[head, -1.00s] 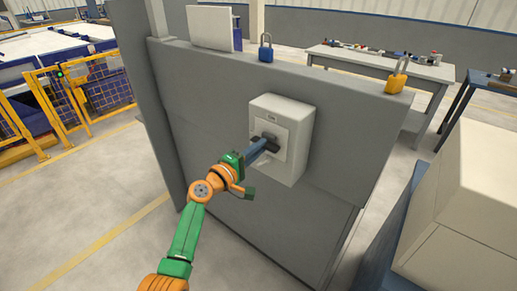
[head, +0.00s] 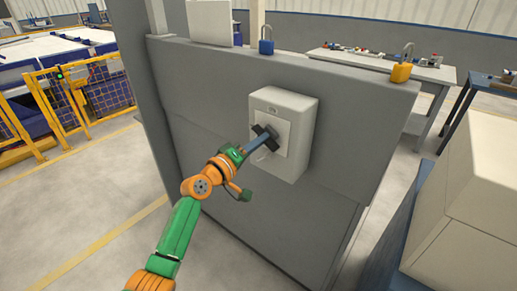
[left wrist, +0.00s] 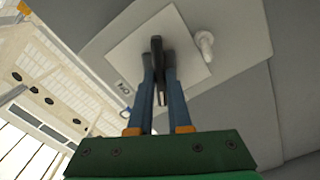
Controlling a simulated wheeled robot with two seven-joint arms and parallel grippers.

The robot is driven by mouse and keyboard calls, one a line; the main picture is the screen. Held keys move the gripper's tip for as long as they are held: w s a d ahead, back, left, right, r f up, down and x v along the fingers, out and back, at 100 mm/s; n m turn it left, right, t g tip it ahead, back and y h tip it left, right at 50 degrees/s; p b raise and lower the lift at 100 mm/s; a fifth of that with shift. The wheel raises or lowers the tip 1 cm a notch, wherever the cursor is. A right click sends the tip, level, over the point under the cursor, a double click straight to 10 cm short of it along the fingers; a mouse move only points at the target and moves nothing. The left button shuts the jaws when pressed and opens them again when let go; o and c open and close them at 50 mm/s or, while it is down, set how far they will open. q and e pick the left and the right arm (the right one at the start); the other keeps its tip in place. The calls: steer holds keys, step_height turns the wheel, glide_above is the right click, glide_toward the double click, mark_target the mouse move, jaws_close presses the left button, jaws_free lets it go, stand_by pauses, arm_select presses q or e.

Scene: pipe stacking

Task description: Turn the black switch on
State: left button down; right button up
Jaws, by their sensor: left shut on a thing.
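The black switch (head: 273,146) sits on a white plate on the front of a light grey box (head: 308,128), which is mounted on a grey panel. My left gripper (head: 264,141) reaches it from the lower left and is shut on its handle. In the left wrist view the black handle (left wrist: 157,62) stands between the two blue fingers (left wrist: 157,95). A small label (left wrist: 122,87) on the box shows at the plate's corner; I cannot read it surely. The switch's base is partly hidden by the fingers. My right gripper is not in view.
A large beige box (head: 470,200) is at the right. Open floor lies left of the panel.

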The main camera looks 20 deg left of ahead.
arm_select(q)
steer(key=m+b, duration=0.1)
steer(key=m, duration=0.1)
steer(key=m+b, duration=0.1)
steer(key=shift+f+m, duration=0.3)
steer(key=shift+m, duration=0.1)
steer(key=m+b, duration=0.1)
steer(key=m, duration=0.1)
steer(key=shift+m+b, duration=0.3)
steer(key=shift+m, duration=0.1)
steer(key=m+b, duration=0.1)
steer(key=m, duration=0.2)
steer(key=shift+d+r+m+b, duration=0.1)
steer(key=shift+m+b, duration=0.2)
steer(key=shift+m, duration=0.9)
steer(key=c, duration=0.8)
jaws_free()
steer(key=shift+r, duration=0.1)
steer(key=shift+c, duration=0.2)
